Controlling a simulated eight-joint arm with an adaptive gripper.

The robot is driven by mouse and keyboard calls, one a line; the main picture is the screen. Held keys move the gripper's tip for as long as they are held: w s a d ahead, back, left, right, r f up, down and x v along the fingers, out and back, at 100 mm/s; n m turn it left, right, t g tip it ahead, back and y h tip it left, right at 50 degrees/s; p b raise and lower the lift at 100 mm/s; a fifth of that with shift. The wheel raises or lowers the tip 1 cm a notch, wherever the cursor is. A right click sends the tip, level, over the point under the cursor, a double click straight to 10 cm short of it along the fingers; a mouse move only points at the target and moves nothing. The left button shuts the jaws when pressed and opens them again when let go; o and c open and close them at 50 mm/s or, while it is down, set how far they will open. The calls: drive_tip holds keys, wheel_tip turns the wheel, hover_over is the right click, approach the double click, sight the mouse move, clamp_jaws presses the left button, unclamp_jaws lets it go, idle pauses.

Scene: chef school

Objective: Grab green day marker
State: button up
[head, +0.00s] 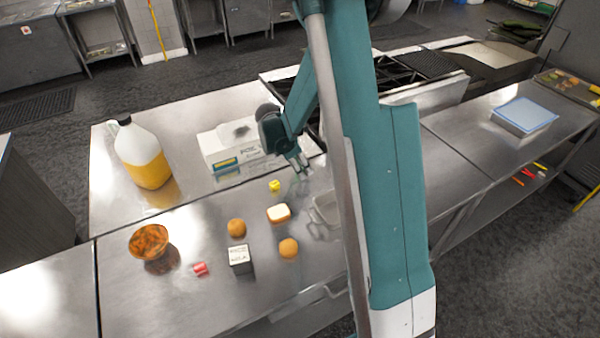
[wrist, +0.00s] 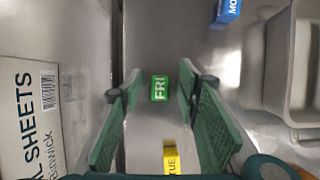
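The green day marker (wrist: 160,88), a small block lettered FRI, lies on the steel counter in the wrist view. It appears in the gap between the fingertips of my gripper (wrist: 159,76). The green fingers are spread apart and empty, and I see no contact with the marker. In the head view my gripper (head: 302,168) points down over the counter beside the white box. I cannot make out the green marker in the head view.
A yellow TUE marker (wrist: 171,158) lies close by, also seen in the head view (head: 275,186). A blue marker (wrist: 227,12), a grey bin (wrist: 280,60) and a white box (wrist: 28,120) flank the gripper. Food items, a bowl (head: 148,241) and a jug (head: 143,155) stand farther off.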

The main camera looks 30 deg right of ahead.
drive_tip(key=shift+c, duration=0.5)
drive_tip(key=c, duration=0.8)
drive_tip(key=shift+o, duration=0.2)
drive_tip(key=shift+r, duration=0.2)
wheel_tip(320, 180, up, 10)
drive_tip(key=shift+f, duration=0.15)
idle(0.4)
